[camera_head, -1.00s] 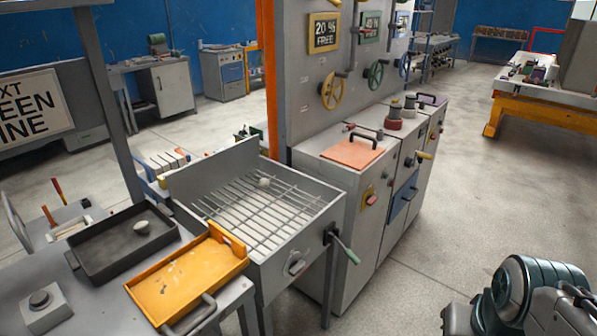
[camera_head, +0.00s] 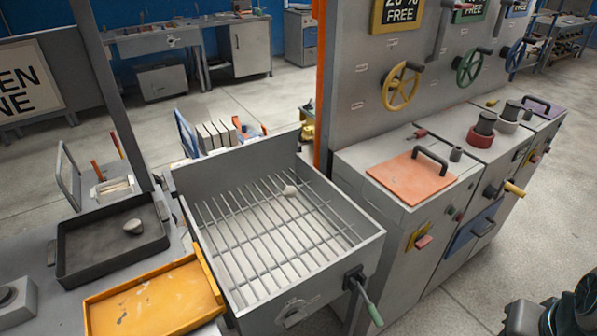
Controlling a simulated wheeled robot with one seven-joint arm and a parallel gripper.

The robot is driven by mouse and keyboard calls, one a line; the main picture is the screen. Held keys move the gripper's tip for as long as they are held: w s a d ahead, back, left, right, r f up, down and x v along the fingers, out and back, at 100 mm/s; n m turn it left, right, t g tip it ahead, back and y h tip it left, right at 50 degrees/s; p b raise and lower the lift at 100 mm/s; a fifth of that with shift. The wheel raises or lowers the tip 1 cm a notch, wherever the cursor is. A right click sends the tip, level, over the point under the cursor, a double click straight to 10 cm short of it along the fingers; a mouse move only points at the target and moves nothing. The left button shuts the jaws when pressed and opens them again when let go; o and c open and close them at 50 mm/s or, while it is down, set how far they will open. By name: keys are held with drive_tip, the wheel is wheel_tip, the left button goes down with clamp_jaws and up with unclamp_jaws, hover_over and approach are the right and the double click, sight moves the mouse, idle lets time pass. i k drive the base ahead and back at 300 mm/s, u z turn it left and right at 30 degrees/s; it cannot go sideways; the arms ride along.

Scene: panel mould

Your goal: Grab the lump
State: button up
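Part of my arm shows at the lower right corner, well away from both lumps. My gripper's fingers are not in view.
A yellow tray (camera_head: 150,305) lies beside the grated box, which has a green-handled crank (camera_head: 368,305). Grey cabinets (camera_head: 385,225) with an orange lid (camera_head: 412,180) and a panel with handwheels (camera_head: 402,86) stand to the right. Open floor (camera_head: 470,330) lies in front.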

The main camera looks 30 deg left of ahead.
sight(290, 192)
drive_tip(key=u, duration=0.85)
drive_tip(key=i, duration=0.85)
drive_tip(key=u, duration=0.95)
